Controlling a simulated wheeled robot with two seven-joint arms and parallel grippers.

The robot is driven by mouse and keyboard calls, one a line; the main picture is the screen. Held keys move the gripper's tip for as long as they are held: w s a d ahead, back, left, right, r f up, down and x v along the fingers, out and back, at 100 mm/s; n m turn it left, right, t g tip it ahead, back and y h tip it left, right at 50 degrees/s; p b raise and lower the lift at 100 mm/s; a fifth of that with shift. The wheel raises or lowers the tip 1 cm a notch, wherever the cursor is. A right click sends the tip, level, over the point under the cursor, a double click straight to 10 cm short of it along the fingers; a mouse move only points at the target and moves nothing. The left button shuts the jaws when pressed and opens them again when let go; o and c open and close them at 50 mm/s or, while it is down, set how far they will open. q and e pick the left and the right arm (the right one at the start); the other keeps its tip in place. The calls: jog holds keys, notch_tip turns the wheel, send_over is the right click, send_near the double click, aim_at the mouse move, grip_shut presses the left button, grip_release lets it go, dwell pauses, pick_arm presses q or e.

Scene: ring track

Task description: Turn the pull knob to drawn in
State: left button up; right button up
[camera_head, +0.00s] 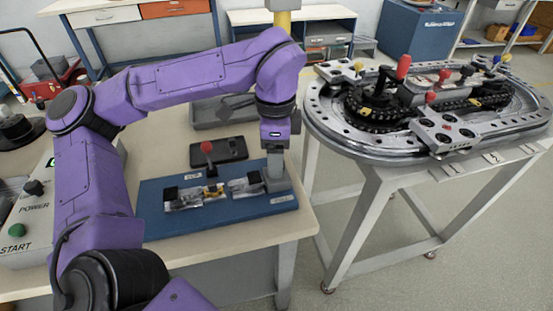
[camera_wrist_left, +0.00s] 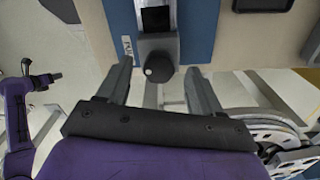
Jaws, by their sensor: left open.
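The pull knob (camera_wrist_left: 160,68) is a black round knob with a white dot, at the end of a dark block on the blue board in the left wrist view. My left gripper (camera_wrist_left: 159,72) is open, with one finger on each side of the knob and visible gaps between. In the head view, my left gripper (camera_head: 274,172) points down at the right end of the blue board (camera_head: 225,213) and hides the knob there.
The blue board lies on a beige table (camera_head: 200,262). A red-topped lever (camera_head: 207,148), a dark tray (camera_head: 212,112) and a box with a green START button (camera_head: 16,230) are nearby. A ring track (camera_head: 340,142) stands on a separate table at the right.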

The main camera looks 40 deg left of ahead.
pick_arm(q)
jog(key=shift+w+f, duration=0.1)
jog(key=shift+f, duration=1.15)
jog(key=c, duration=1.1)
jog(key=shift+o, duration=0.2)
